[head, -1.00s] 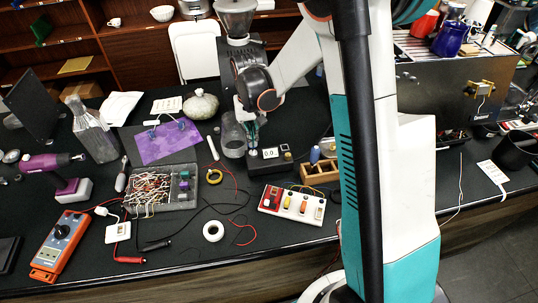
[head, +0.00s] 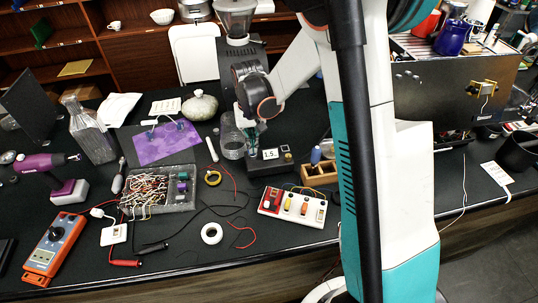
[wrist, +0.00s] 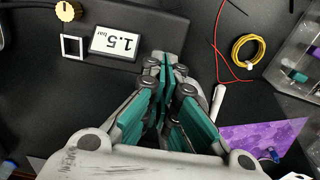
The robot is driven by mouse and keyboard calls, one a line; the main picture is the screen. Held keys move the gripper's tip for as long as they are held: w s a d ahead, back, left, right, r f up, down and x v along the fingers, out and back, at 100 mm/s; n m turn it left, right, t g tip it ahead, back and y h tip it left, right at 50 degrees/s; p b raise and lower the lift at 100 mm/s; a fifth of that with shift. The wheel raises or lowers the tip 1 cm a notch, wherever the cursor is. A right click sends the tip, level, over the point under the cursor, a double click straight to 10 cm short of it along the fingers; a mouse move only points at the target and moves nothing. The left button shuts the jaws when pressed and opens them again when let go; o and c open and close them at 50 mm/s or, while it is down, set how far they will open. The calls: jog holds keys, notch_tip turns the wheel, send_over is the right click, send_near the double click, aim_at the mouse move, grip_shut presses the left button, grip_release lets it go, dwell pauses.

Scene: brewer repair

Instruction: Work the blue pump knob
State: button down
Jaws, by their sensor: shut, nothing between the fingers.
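A dark box with a small white display (head: 271,154) reading 1.5 stands on the bench. The display also shows in the wrist view (wrist: 117,43) and reads 1.5 bar. My gripper (head: 251,146) reaches down to the box from above. In the wrist view my gripper (wrist: 164,60) is shut and empty, its teal and grey fingertips over the box beside the display. I cannot make out a blue pump knob on the box; the fingers may hide it. A brass knob (wrist: 68,11) sits on the box, past a white-framed square (wrist: 72,47).
A glass jar (head: 232,136) stands left of the box. A wooden holder (head: 320,174) with a blue cylinder (head: 316,155) is to its right. A switch panel (head: 292,204), a parts tray (head: 165,192) and loose wires lie in front.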

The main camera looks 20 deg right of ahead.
jog(key=shift+r+p, duration=1.4)
jog(key=shift+r, duration=1.2)
jog(key=shift+f, duration=0.15)
jog(key=shift+f+b, duration=2.2)
jog(key=shift+f, duration=0.35)
jog(key=shift+r+p, duration=1.55)
jog(key=shift+r, duration=1.1)
jog(key=shift+f, duration=0.1)
jog(key=shift+f+b, duration=2.15)
jog(key=shift+f, duration=0.4)
jog(key=shift+r+p, duration=1.65)
jog(key=shift+r, duration=1)
